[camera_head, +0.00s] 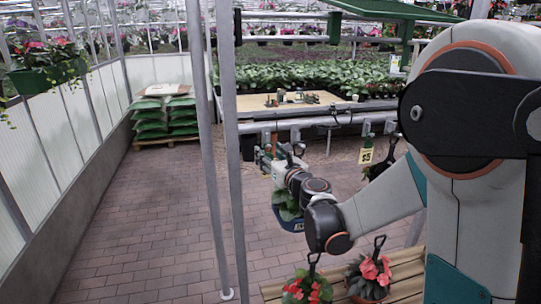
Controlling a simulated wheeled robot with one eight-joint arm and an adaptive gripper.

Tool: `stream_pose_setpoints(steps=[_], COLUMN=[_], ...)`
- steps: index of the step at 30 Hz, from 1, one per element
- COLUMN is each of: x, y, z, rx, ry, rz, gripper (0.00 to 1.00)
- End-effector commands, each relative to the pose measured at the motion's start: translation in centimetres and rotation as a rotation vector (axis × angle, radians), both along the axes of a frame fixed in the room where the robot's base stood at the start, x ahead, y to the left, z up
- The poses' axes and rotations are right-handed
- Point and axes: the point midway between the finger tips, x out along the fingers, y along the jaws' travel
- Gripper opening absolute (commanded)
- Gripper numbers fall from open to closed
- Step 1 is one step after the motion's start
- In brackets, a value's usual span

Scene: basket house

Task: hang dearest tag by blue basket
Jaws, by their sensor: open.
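No other price is legible, so I cannot tell which tag is dearest. A blue basket (293,225) with green leaves hangs below my wrist; my arm hides part of it. A small pale label shows on its front. My gripper (267,153) is open, at the rail just above the basket's plant. Its fingers are small in view, and I cannot tell whether they touch anything.
Two grey posts (234,150) stand left of my gripper. Potted flowers (369,276) sit on a wooden bench (406,276) at the lower right. A table (250,103) with small items is behind the rail. Green sacks (165,117) are stacked at the back left. The brick floor at left is clear.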

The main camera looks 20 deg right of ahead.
Motion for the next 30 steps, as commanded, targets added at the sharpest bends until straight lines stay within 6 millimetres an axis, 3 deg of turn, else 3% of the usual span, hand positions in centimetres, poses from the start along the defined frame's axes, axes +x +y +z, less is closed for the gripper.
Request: stream_pose_setpoints(steps=[7, 21, 30], x=[-1.1, -9.8, -11.8], y=[-0.3, -1.8, -2.0], z=[0.0, 0.0, 0.0], rx=[0.000, 0.000, -0.001], ry=[0.000, 0.000, 0.000], rz=[-0.001, -0.002, 0.001], gripper=[0.49, 0.49, 0.49])
